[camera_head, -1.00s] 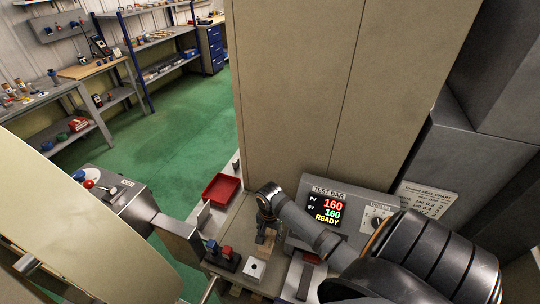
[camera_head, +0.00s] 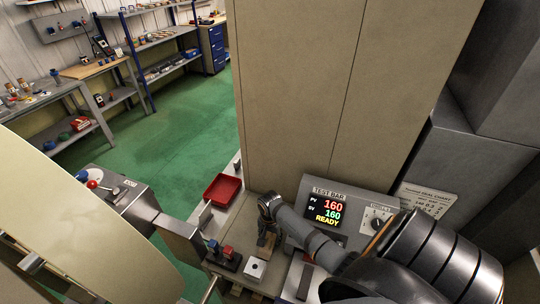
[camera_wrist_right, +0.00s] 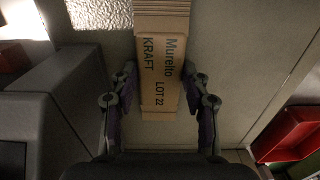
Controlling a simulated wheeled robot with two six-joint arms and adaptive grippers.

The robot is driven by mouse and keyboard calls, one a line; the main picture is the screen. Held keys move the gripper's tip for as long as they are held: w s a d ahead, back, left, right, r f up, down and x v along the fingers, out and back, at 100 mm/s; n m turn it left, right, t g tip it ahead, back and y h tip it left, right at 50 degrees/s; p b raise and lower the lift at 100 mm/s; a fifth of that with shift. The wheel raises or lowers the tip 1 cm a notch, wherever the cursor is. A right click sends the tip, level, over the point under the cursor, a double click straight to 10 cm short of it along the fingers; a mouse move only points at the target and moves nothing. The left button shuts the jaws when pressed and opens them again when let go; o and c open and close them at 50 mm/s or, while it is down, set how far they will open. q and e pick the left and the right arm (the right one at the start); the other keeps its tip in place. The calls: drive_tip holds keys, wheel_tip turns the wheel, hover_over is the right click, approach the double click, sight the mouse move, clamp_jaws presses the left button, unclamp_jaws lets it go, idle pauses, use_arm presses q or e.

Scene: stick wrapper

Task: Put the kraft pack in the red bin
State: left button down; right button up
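The kraft pack (camera_wrist_right: 161,62) is a flat brown packet printed "Murelto KRAFT LOT 22", with ridged upper end, in the right wrist view. The red bin (camera_head: 222,188) stands left of and behind the gripper, looks empty, and also shows in the right wrist view (camera_wrist_right: 288,138). My left gripper is out of view.
The test bar panel (camera_head: 326,208) with its lit display stands close right of the gripper. A tall beige cabinet (camera_head: 330,90) rises behind. A block with red and blue knobs (camera_head: 222,255) and a white square plate (camera_head: 255,268) lie in front.

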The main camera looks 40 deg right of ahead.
drive_tip(key=o, duration=0.4)
